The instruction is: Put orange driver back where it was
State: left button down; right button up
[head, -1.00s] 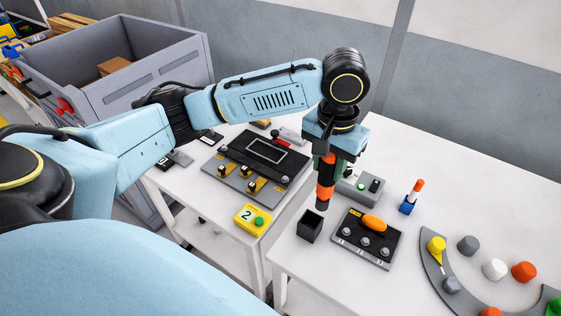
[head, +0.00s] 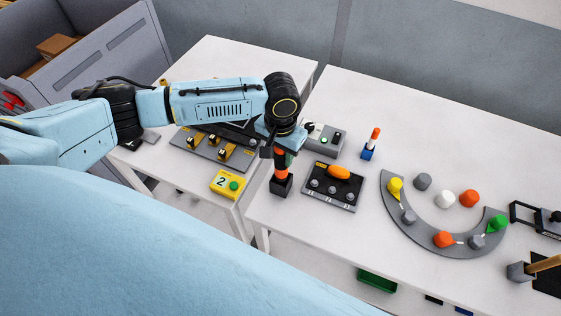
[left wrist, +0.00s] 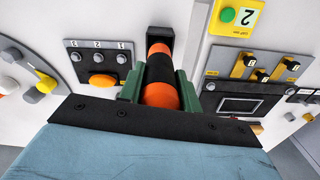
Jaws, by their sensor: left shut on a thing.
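The orange and black driver (head: 281,164) stands upright under my left gripper (head: 285,151). In the left wrist view the driver (left wrist: 160,92) is between the green fingers of my left gripper (left wrist: 160,85), which is shut on it. The black square holder (head: 280,186) is directly below, and the driver's lower end appears to be in or just at its opening; I cannot tell how deep. The holder also shows in the left wrist view (left wrist: 160,36). My right gripper is not in view.
A black panel with an orange handle (head: 333,185) is close to the right of the holder. A yellow box marked 2 (head: 228,184) is on the left table. A blue stand with an orange-topped tool (head: 369,151) and a grey curved tray (head: 421,233) are farther right.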

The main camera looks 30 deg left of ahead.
pick_arm(q)
jog(key=shift+f, duration=1.65)
jog(key=c, duration=1)
grip_release()
jog(key=shift+f, duration=0.15)
jog(key=shift+o, duration=0.2)
notch_tip(320, 180, up, 12)
jog(key=shift+r+p, duration=0.2)
jog(key=shift+p, duration=0.1)
